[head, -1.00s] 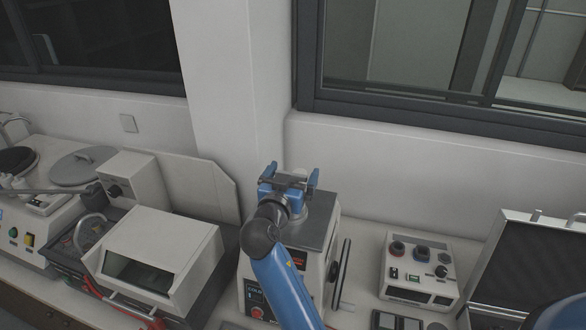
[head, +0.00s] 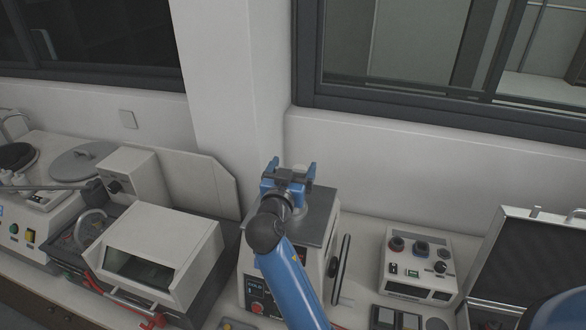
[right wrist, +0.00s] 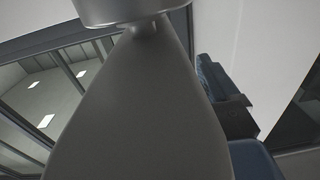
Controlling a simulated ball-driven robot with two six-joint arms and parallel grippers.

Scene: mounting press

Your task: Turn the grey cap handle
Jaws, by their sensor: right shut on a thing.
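The mounting press is a white box with a grey top (head: 322,210) in the middle of the head view. My right gripper (head: 290,172) is over the rear of this top, shut on the grey cap handle. My gripper and wrist hide most of the handle in the head view. In the right wrist view a large smooth grey shape, which looks like the handle (right wrist: 125,100), fills the middle, with a blue and black finger at its right side. I cannot tell the handle's exact angle. My left gripper is not in view.
A white hooded machine (head: 165,245) stands left of the press. A control box with knobs (head: 418,265) stands to the right, and an open case (head: 520,255) is further right. A wall (head: 390,155) rises close behind the press.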

